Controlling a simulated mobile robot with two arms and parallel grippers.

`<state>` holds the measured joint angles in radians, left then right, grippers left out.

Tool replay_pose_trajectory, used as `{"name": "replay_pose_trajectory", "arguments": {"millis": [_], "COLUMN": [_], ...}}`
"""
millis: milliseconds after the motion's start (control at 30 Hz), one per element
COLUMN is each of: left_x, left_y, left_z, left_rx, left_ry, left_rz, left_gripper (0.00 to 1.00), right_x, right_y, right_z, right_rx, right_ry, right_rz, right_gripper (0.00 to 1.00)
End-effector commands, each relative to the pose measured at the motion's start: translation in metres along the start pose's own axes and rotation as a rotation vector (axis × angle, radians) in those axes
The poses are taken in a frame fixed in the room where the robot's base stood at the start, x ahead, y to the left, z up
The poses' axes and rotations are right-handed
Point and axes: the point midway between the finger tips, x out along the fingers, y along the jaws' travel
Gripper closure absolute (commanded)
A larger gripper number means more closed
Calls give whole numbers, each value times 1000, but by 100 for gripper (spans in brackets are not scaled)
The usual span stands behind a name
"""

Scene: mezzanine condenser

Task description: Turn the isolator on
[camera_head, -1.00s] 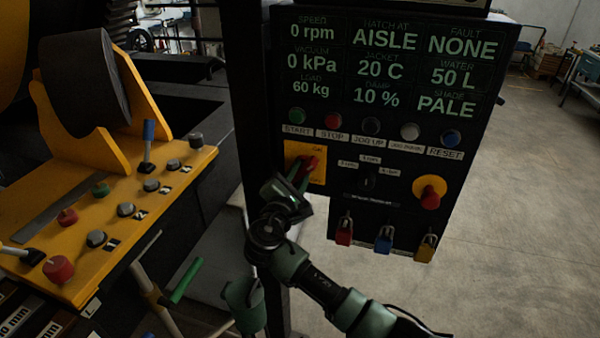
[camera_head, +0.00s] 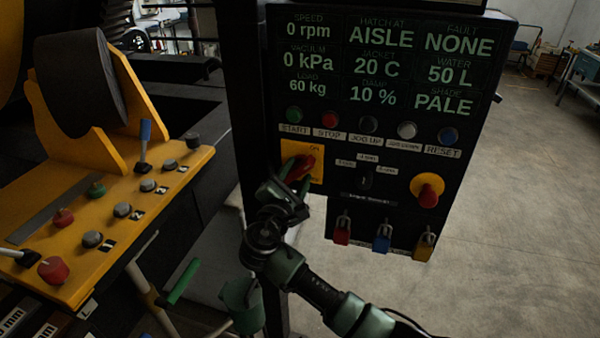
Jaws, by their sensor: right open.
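The isolator is a red rotary handle (camera_head: 305,165) on a yellow plate (camera_head: 316,148) at the left of the dark control panel. "ON" is printed at the plate's upper right. The handle is tilted, its upper end to the right. My right gripper (camera_head: 297,177) is open, with its fingers on either side of the handle's lower part. I cannot tell whether they touch it. The gripper hides the lower left of the plate. My left gripper is not in view.
Above the isolator is a row of push buttons, including green start (camera_head: 294,114) and red stop (camera_head: 330,120). A red knob on a yellow base (camera_head: 428,190) and several padlocks (camera_head: 382,238) are to the right. A yellow control desk (camera_head: 100,220) stands left.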

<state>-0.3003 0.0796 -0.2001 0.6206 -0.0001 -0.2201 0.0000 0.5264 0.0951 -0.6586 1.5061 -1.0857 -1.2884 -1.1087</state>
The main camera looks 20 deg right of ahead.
Motion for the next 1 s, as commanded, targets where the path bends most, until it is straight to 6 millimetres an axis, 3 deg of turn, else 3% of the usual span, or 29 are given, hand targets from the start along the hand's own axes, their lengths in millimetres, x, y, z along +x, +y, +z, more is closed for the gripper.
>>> {"name": "replay_pose_trajectory", "arguments": {"millis": [200,400,867,1000], "left_x": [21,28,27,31], "left_y": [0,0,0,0], "left_z": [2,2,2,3], "left_rx": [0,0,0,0], "left_ry": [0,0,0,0], "left_rz": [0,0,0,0], "left_gripper": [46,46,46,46], "right_x": [-39,-61,-64,-61], "right_y": [-4,-4,-3,-17], "right_z": [-2,2,3,-14], "right_rx": [6,3,2,1], "right_ry": [2,-1,-3,29], "right_rz": [-1,-2,-2,-17], "right_gripper": [56,56,56,56]}}
